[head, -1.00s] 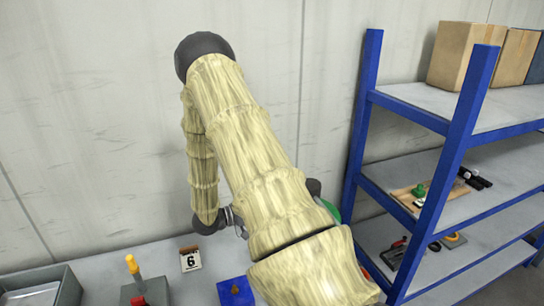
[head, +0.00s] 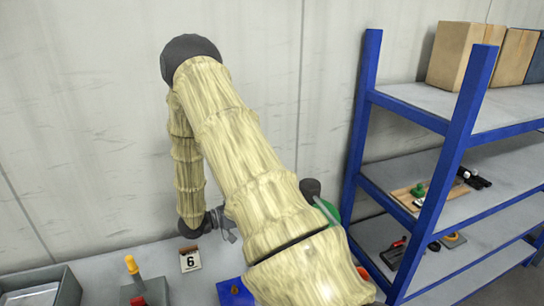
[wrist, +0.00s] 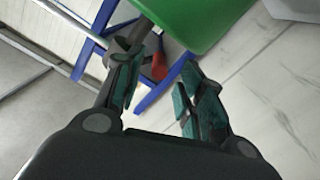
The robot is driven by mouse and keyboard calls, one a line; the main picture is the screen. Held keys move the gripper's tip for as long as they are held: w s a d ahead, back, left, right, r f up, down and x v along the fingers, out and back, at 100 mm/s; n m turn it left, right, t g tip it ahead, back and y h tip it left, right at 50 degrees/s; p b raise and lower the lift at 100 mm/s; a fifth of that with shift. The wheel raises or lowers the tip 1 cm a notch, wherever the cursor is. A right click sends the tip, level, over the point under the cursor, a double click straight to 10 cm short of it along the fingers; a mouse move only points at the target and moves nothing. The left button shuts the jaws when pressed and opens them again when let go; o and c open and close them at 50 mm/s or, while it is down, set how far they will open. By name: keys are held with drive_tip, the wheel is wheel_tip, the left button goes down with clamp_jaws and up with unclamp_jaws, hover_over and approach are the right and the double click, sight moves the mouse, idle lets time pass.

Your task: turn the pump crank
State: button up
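A green body (head: 330,211), seemingly the pump, shows in the head view behind my forearm, mostly hidden. A grey rod (head: 328,213) crosses it, with a dark knob (head: 310,187) near its upper end; this looks like the crank. My gripper (head: 227,227) is left of it, partly covered by my arm, and apart from the knob. In the wrist view my gripper (wrist: 160,68) has its two fingers spread with a gap between them. A green surface (wrist: 195,18) lies past the fingertips. I cannot tell whether a dark rod by the left finger touches it.
A blue-framed shelf (head: 360,130) with boxes and tools stands at the right. On the grey bench are a number 6 card (head: 190,259), a blue block (head: 233,291), a yellow-handled lever (head: 132,265) and a grey tray (head: 66,288). A wall is behind.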

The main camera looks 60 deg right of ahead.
drive_tip(key=v, duration=0.8)
drive_tip(key=shift+w, duration=0.1)
